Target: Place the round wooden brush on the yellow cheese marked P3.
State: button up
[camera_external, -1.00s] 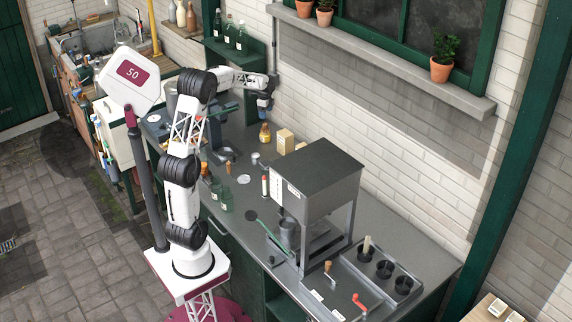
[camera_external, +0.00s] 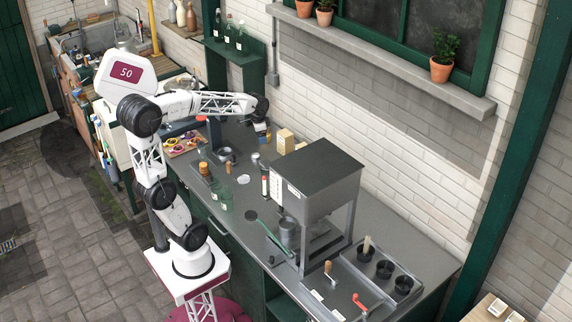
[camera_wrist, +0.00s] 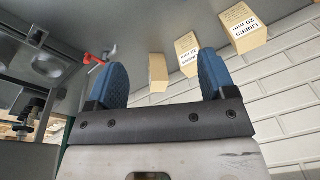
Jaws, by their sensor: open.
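My gripper (camera_external: 262,130) is at the back of the counter, beside the wall, with its fingers pointing down. In the wrist view my gripper (camera_wrist: 164,72) shows two blue fingers spread wide, with nothing between them. Small round coloured items, some yellow and red, lie on a tray (camera_external: 170,153) left of my gripper. They are too small to read any P3 mark, so I cannot tell which is the yellow cheese. I cannot make out the round wooden brush for certain in either view.
Liner boxes (camera_wrist: 248,28) stand by the brick wall, close to the fingers. The counter's right part holds black cups (camera_external: 384,269).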

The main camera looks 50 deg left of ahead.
jog(key=s+d+f+n, duration=0.2)
jog(key=s+d, duration=0.3)
jog(key=s, duration=0.5)
jog(key=s+d+f+n, duration=0.2)
jog(key=s+d, duration=0.3)
jog(key=s, duration=0.4)
jog(key=shift+s+f+n+t, duration=0.25)
jog(key=shift+s+n+t, duration=0.15)
jog(key=shift+n, duration=0.1)
